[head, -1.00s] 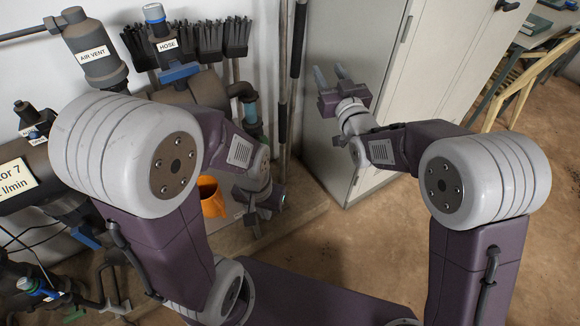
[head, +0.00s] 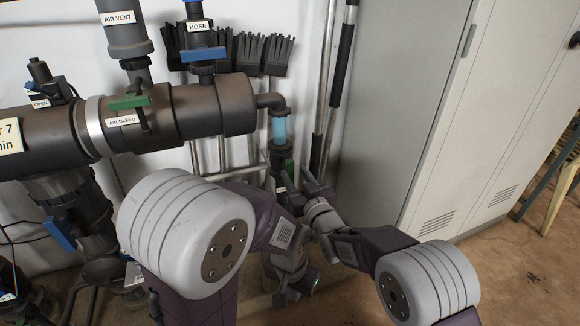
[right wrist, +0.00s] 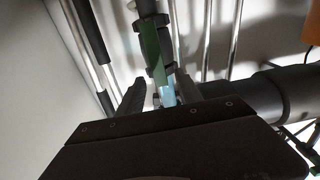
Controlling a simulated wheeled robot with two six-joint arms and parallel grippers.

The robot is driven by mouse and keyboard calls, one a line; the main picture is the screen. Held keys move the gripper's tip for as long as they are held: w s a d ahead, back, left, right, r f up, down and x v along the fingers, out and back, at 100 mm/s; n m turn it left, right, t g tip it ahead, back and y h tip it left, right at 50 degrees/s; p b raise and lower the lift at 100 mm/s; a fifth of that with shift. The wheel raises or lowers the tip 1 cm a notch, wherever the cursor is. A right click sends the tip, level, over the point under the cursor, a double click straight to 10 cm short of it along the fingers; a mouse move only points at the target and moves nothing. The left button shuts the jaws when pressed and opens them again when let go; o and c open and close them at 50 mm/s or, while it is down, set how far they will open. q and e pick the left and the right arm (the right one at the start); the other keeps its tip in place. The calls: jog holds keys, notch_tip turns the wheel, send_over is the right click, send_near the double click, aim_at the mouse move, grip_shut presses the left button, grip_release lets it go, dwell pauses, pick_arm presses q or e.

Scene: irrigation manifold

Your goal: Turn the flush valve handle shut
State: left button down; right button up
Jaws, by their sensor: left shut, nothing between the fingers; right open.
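The valve below the clear blue tube (head: 279,130), at the right end of the dark manifold pipe, has a green handle (head: 287,166), which I take to be the flush valve handle. My right gripper partly hides it. In the right wrist view, a green handle (right wrist: 151,42) lies along the pipe beyond the fingers. My right gripper (head: 292,180) is open, close to this valve; the blue tube shows between its fingers in the wrist view (right wrist: 168,92). Contact cannot be told. My left gripper (head: 281,297) is shut and empty, lower down, pointing towards the floor.
A green air bleed handle (head: 129,102) sits on the manifold (head: 190,110). Blue-handled valves, including the hose valve (head: 203,54), stand nearby. Brushes (head: 264,54) and upright poles (head: 340,85) are behind. A grey cabinet (head: 405,90) stands close on the right.

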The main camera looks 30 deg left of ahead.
aim_at(291, 171)
jog(key=x, duration=0.2)
jog(key=b+x, duration=0.1)
jog(key=x, duration=0.1)
jog(key=shift+f, duration=0.4)
jog(key=shift+w+a+r, duration=0.15)
jog(key=shift+w+a, duration=0.15)
pick_arm(q)
notch_tip(291, 171, down, 3)
jog(key=shift+r, duration=0.2)
pick_arm(e)
jog(key=shift+c, duration=0.3)
grip_shut()
